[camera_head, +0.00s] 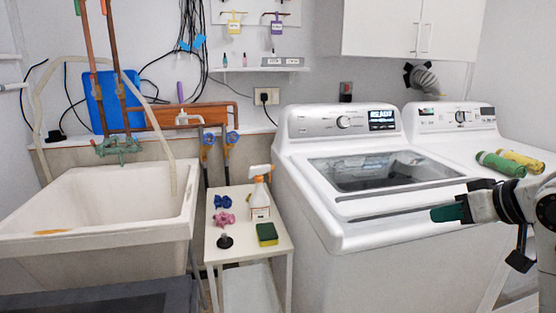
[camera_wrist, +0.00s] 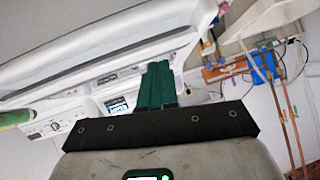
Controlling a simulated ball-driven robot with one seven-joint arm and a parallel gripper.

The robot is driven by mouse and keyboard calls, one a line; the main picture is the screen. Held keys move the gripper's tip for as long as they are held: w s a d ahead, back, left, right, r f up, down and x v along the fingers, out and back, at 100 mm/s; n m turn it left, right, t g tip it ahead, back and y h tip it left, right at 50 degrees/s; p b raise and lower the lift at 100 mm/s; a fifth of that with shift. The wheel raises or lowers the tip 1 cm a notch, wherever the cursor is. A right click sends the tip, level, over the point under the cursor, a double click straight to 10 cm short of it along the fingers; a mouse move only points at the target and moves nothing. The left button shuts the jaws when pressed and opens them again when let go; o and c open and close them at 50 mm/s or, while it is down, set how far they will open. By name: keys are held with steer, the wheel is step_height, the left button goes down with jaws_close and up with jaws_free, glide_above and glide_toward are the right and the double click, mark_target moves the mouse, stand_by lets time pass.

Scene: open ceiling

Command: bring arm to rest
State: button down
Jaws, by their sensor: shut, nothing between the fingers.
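My gripper (camera_head: 448,213) is in the head view at the right, in front of the washing machine's front edge, pointing left. Its green fingers are together and hold nothing. In the wrist view the gripper (camera_wrist: 157,70) shows its green fingertips close together, with the washer's white body behind them. My arm comes in from the right edge of the head view. Whether the fingers touch the washer cannot be told.
A small white table (camera_head: 226,251) holds a spray bottle (camera_head: 260,195), a sponge (camera_head: 267,234) and small items. A sink (camera_head: 100,200) is left.

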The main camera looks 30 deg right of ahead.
steer(key=a+f+g+y+p, duration=0.2)
steer(key=a+f+g+p, duration=0.25)
steer(key=a+f, duration=1.4)
steer(key=s+a+f+n+g+h+p, duration=0.1)
steer(key=s+a+f+g+p, duration=0.1)
steer(key=s+f, duration=0.4)
steer(key=s+a+f+n+g+h+p, duration=0.1)
steer(key=s+f, duration=0.4)
steer(key=s, duration=0.9)
steer(key=shift+s+a+f+n+g+p, duration=0.15)
steer(key=shift+a+f+n+g+p, duration=0.25)
steer(key=shift+a+g, duration=0.55)
steer(key=c, duration=1.9)
jaws_free()
